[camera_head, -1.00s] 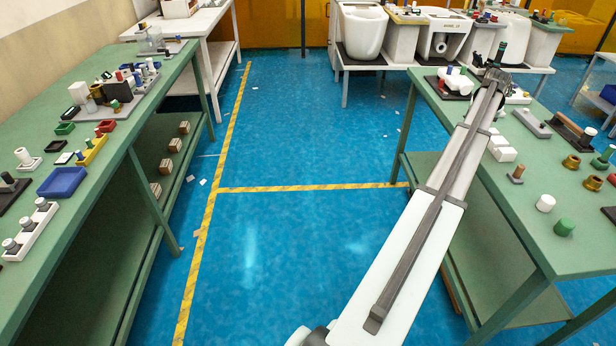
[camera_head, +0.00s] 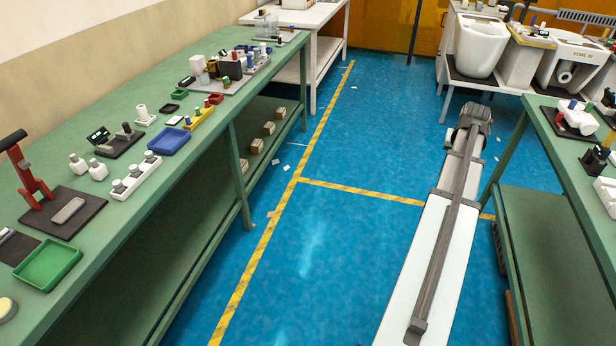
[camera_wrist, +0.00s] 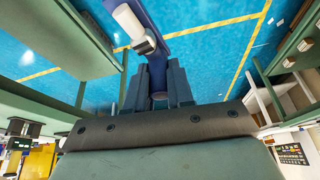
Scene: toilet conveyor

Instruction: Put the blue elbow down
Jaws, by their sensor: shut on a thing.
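My gripper (camera_wrist: 157,82) is seen in the wrist view with its two dark fingers pointing away from the camera. It is shut on the blue elbow (camera_wrist: 158,52), a dark blue piece that shows between and beyond the fingers. Blue floor lies behind it, so it is held in the air. In the head view my arm reaches out over the aisle between the two green benches, and the gripper and elbow are hidden beyond its far end.
The left green bench (camera_head: 115,235) carries a green tray (camera_head: 48,264), a blue tray (camera_head: 168,141), a red stand (camera_head: 30,175) and small parts. Bare green surface shows between them. The right green bench (camera_head: 560,165) also holds parts. Toilets (camera_head: 478,45) stand at the back right.

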